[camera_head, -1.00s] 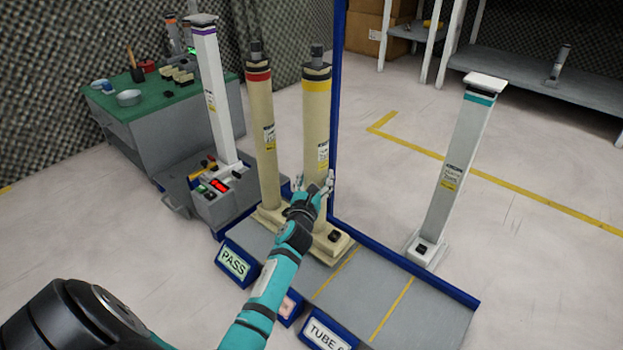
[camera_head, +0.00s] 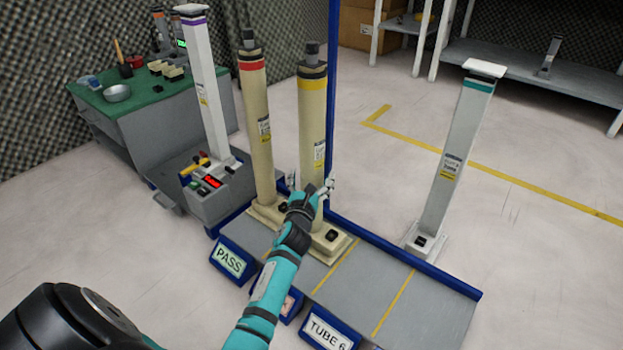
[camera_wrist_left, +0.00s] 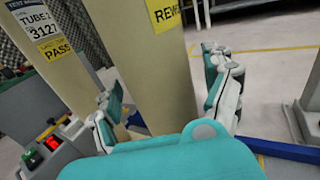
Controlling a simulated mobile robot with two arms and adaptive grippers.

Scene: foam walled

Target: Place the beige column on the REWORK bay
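The beige column with a yellow band (camera_head: 313,118) stands upright on the grey bay rack (camera_head: 432,300); it also shows in the left wrist view (camera_wrist_left: 160,75) with a yellow label reading "REW…". A second beige column, red-banded (camera_head: 257,120), stands to its left; its label in the left wrist view (camera_wrist_left: 75,70) reads PASS. My left gripper (camera_head: 312,185) is low at the front of the yellow-banded column. Its open fingers (camera_wrist_left: 170,98) lie either side of that column with gaps visible. My arm mostly hides the middle bay sign (camera_head: 288,305). My right gripper is not in view.
The rack has a PASS sign (camera_head: 229,261) and a TUBE sign (camera_head: 327,334); its right part is bare. A white teal-banded column (camera_head: 450,165) stands behind it. A white purple-banded column (camera_head: 208,90) and a green-topped bench (camera_head: 150,98) are left. A blue post (camera_head: 332,90) rises behind.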

